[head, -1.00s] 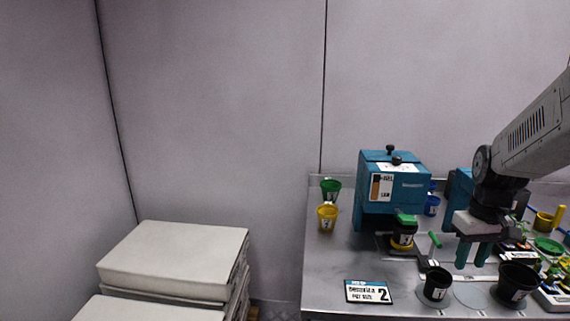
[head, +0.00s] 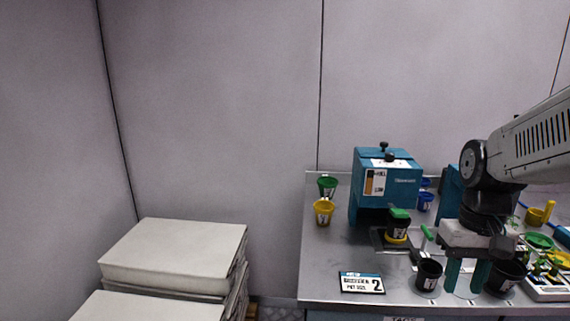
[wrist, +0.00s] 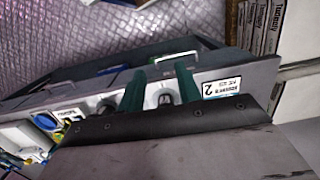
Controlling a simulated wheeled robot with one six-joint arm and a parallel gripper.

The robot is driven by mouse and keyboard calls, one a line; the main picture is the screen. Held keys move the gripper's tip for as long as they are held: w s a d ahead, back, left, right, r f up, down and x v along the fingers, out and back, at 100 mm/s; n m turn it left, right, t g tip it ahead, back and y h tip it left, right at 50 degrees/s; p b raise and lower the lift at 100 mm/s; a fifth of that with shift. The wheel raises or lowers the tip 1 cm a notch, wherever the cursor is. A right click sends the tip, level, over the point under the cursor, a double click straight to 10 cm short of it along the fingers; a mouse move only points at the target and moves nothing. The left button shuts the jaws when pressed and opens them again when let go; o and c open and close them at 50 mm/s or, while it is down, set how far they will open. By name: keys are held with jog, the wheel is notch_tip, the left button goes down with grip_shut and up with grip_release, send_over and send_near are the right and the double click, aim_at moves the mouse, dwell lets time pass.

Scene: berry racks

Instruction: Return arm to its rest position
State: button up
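My gripper (head: 467,277) hangs fingers-down over the front part of the steel bench (head: 322,262) in the head view. Its two teal fingers are apart with nothing visible between them. In the picture it lies between two black pots, a smaller one (head: 429,275) on the left and a larger one (head: 504,279) on the right, partly covering the right one. The wrist view also shows my gripper (wrist: 160,85) with its fingers apart. My arm comes in from the right edge of the head view.
Green (head: 327,187) and yellow (head: 323,212) cups stand left. A label card (head: 361,283) lies near the front edge. White stacked slabs (head: 175,255) stand left of the bench.

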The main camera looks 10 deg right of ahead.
jog(key=s+a+r+n+t, duration=0.2)
jog(key=s+a+r, duration=0.2)
jog(key=s+a, duration=0.4)
jog(key=shift+s+a+r+n+t, duration=0.3)
jog(key=shift+a+n, duration=0.1)
jog(key=shift+a, duration=0.85)
